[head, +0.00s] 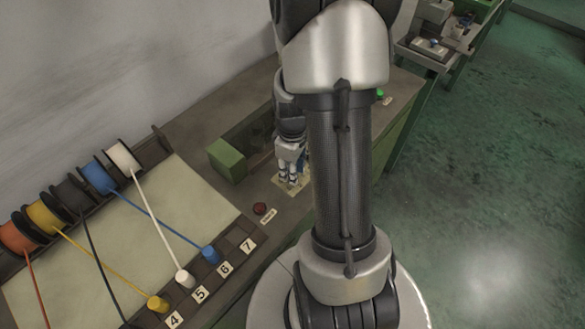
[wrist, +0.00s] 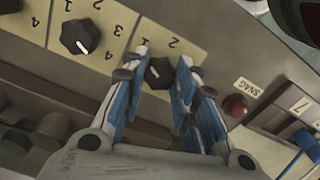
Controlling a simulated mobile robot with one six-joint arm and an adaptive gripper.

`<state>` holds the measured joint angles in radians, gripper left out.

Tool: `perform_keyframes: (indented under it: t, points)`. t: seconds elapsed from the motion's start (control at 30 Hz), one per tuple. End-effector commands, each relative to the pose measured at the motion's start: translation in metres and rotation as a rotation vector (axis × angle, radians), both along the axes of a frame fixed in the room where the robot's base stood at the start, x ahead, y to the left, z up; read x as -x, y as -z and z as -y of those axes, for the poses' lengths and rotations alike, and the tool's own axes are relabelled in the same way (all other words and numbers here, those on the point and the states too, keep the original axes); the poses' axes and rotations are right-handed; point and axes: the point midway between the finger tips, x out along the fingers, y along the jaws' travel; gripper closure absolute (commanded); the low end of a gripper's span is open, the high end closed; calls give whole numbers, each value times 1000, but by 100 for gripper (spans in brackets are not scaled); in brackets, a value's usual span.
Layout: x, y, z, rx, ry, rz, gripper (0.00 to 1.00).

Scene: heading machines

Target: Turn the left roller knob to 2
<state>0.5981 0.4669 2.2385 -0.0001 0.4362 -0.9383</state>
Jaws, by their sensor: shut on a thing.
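My gripper (head: 288,178) reaches down onto a pale plate on the machine bench in the head view. In the wrist view my gripper (wrist: 163,66) has its blue-padded fingers on either side of a black roller knob (wrist: 158,74), shut on it. The wrist picture shows the panel upside down, so this knob, at the right there, is the left one. The numbers 1 and 2 show on the plate beyond it; the fingers hide the rest of its scale. Its pale pointer mark is small, and I cannot tell its exact setting. A second black knob (wrist: 80,37) stands apart, ungripped.
A red button (head: 260,208) with a label sits close to the gripped knob; the red button also shows in the wrist view (wrist: 235,106). A green block (head: 227,160) stands behind the gripper. Wire spools (head: 98,177) and numbered sockets lie at left.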

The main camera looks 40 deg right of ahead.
Motion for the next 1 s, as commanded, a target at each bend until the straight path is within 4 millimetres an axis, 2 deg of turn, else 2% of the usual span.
perform_keyframes:
  t: [0.27, 0.47, 1.0]
  points:
    - [0, 0, 0, 0, 26, 0, 97]
    - [0, -1, 0, -1, 118, 0, 97]
    - [0, -1, -2, -1, 601, -1, 97]
